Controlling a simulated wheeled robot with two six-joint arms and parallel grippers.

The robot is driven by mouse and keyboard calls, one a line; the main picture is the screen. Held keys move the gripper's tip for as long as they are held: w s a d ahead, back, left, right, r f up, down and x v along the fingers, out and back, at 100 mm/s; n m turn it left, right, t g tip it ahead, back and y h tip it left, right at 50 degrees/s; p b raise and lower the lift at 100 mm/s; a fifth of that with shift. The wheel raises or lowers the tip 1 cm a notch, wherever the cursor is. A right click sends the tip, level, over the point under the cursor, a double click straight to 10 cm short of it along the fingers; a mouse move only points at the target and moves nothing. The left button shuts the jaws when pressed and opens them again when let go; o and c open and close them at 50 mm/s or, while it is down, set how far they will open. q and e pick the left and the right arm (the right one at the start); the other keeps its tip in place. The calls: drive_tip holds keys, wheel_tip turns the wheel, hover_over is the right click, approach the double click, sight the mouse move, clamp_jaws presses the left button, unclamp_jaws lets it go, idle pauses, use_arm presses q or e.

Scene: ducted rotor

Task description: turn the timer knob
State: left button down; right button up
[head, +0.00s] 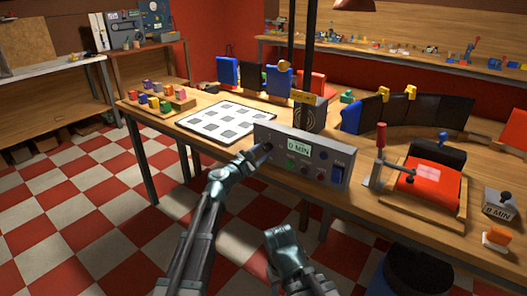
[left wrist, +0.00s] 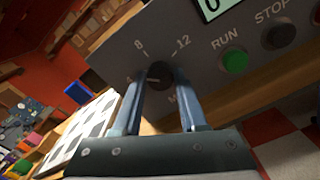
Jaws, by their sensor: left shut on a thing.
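The grey control panel (head: 300,158) stands at the front edge of the wooden table, and its display (head: 298,149) reads 0 MIN. In the left wrist view the dark round timer knob (left wrist: 160,73) sits among the marks 8 and 12, with a small pale line on its face. My left gripper (head: 262,151) is at the panel's left end. In the left wrist view its two fingers (left wrist: 158,82) are on either side of the knob, shut on it. My right gripper (head: 283,240) is low in front of the table, and its fingers cannot be made out.
Right of the knob are a green RUN button (left wrist: 235,62) and a dark STOP button (left wrist: 278,36). A white mat with grey squares (head: 226,105) lies behind the panel. A red-handled clamp (head: 380,160) and a red pad (head: 428,183) are to the right. Open floor lies in front.

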use_arm(q)
drive_tip(key=m, duration=0.6)
drive_tip(key=shift+s, duration=0.1)
drive_tip(key=m, duration=0.6)
drive_tip(key=shift+f, duration=0.1)
drive_tip(key=m, duration=0.6)
drive_tip(key=shift+f, duration=0.1)
drive_tip(key=m, duration=0.5)
drive_tip(key=shift+m, duration=0.3)
drive_tip(key=shift+c, duration=2.2)
unclamp_jaws()
drive_tip(key=v, duration=1.3)
drive_tip(key=shift+s+a, duration=0.3)
